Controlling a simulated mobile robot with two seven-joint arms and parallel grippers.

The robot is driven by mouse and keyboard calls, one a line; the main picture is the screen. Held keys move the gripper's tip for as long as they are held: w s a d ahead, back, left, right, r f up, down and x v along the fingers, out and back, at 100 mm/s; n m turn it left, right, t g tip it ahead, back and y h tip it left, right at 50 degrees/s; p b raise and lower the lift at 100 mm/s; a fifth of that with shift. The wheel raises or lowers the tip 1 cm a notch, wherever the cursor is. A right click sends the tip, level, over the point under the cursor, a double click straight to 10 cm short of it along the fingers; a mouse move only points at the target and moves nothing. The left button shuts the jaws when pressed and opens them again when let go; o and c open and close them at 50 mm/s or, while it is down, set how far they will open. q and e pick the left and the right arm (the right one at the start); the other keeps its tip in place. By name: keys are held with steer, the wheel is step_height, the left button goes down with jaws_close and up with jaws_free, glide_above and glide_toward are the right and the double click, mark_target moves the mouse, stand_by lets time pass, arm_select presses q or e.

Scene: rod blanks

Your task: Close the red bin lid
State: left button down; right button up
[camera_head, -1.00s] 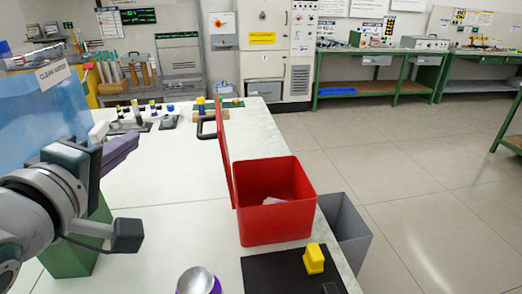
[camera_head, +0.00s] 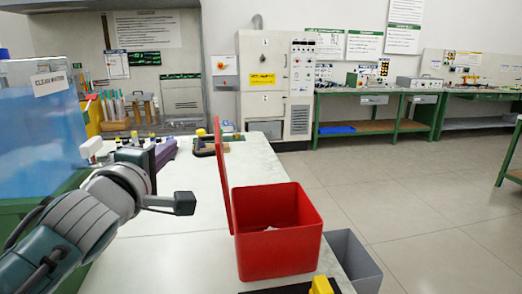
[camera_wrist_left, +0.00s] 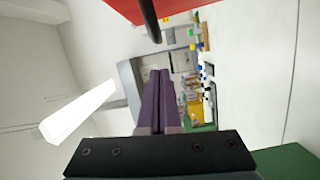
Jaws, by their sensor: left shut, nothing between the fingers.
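The red bin (camera_head: 278,245) stands on the near right of the white bench, open, with a pale scrap inside. Its red lid (camera_head: 224,180) stands upright at the bin's left edge, seen almost edge-on. In the left wrist view the lid (camera_wrist_left: 125,8) shows at the top, with its black handle (camera_wrist_left: 150,20). My left gripper (camera_head: 168,148), with purple fingers, is left of the lid and apart from it. In the left wrist view its fingers (camera_wrist_left: 160,74) are together and empty. My right gripper is out of view.
A blue clear tank labelled clean water (camera_head: 40,110) stands left, behind my left arm. A grey bin (camera_head: 352,258) is right of the red bin. A yellow object (camera_head: 321,285) is at the front edge. Small yellow-topped items (camera_head: 201,133) lie farther back.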

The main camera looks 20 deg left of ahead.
arm_select(q)
steer(key=shift+w+d+f, duration=0.1)
steer(key=shift+w+d, duration=0.15)
steer(key=shift+d, duration=0.3)
steer(key=shift+w+d+f, duration=0.1)
steer(key=shift+w+d, duration=0.15)
steer(key=shift+d, duration=0.25)
steer(key=shift+r, duration=0.15)
